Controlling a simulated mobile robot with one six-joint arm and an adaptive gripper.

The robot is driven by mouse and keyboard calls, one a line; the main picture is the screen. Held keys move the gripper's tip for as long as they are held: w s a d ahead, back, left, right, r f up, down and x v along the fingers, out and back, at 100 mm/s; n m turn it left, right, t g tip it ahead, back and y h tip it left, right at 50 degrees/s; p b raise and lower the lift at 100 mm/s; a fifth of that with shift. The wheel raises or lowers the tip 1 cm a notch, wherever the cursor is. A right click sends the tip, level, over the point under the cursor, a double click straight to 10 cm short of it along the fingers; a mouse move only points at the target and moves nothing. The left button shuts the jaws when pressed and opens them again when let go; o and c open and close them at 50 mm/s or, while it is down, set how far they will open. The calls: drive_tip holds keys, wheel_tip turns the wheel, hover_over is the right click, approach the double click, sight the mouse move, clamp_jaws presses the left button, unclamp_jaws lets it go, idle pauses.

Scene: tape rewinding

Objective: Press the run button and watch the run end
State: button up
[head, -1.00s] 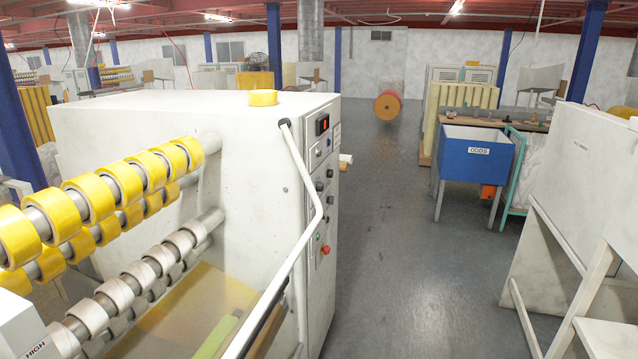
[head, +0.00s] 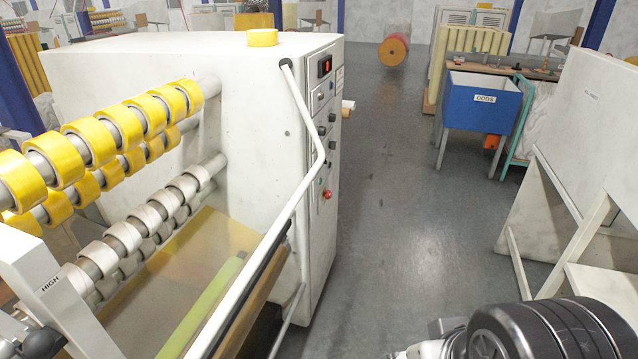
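The white tape rewinding machine (head: 190,80) stands at the left in the head view. Its narrow control panel (head: 322,140) faces the aisle, with a small red-lit display (head: 325,66) at the top, several dark knobs or buttons below it, and a red round button (head: 327,194) at the bottom. Their labels are too small to read, so I cannot tell which is the run button. Yellow tape rolls (head: 120,125) sit on the upper shafts. Pale, bare-looking cores (head: 155,205) sit on the lower shafts. A dark rounded part of my arm shows at the bottom right; my gripper is not in view.
A white bent bar (head: 318,165) runs across the machine's front side. A yellow roll (head: 262,38) lies on its top. A blue ODDS bin (head: 480,100) and a white stand (head: 590,150) line the right side.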

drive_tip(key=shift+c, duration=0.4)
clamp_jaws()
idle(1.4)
